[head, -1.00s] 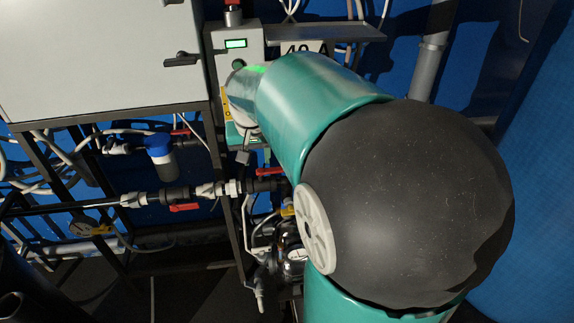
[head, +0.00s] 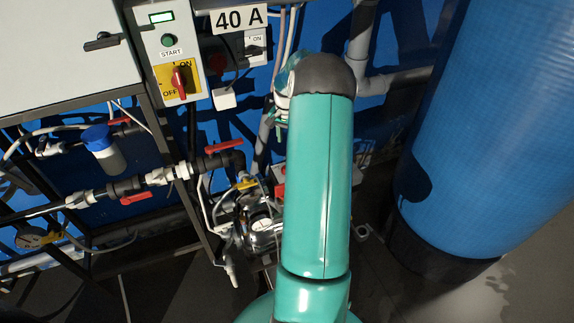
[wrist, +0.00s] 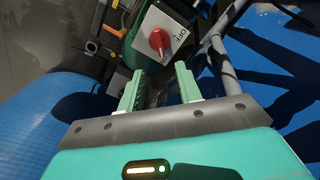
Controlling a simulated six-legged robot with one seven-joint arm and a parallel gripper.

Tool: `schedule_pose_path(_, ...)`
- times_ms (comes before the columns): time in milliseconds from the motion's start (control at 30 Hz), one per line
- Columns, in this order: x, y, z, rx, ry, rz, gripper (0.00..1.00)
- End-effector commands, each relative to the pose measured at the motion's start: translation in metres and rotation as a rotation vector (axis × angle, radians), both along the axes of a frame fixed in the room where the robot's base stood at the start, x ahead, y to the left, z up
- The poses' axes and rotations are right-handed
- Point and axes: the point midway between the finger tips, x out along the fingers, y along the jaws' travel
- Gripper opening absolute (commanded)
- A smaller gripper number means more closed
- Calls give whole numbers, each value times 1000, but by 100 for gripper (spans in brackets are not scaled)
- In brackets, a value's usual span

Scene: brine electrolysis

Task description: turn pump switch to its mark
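A red rotary knob (wrist: 160,40) sits on a pale plate (wrist: 177,49) with OFF and ON lettering, mounted on a dark green box, in the wrist view. It looks like the pump switch; its exact angle and any separate mark are too small to read. My gripper (wrist: 159,70) is open, its two pale green fingers apart and empty. The knob lies ahead of the fingertips, roughly in line with the gap, with no contact visible. In the head view my arm covers much of the area near the pump (head: 262,222), and my fingers cannot be made out.
Another red ON/OFF switch (head: 178,82) on a yellow plate is on the grey panel at upper left. A blue tank (head: 480,130) stands at right. Pipes with red valve handles (head: 223,147) run at left. A grey pipe (wrist: 222,62) passes right of the knob.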

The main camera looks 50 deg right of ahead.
Motion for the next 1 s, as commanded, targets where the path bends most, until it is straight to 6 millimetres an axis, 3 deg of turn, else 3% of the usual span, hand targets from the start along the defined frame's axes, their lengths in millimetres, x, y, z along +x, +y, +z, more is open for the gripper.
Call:
schedule_pose_path(267,-1,-2,-31,5,1,-6,35)
schedule_pose_path(700,-1,-1,-116,4,1,-6,35)
schedule_pose_path(1000,-1,-2,-139,1,0,-4,35)
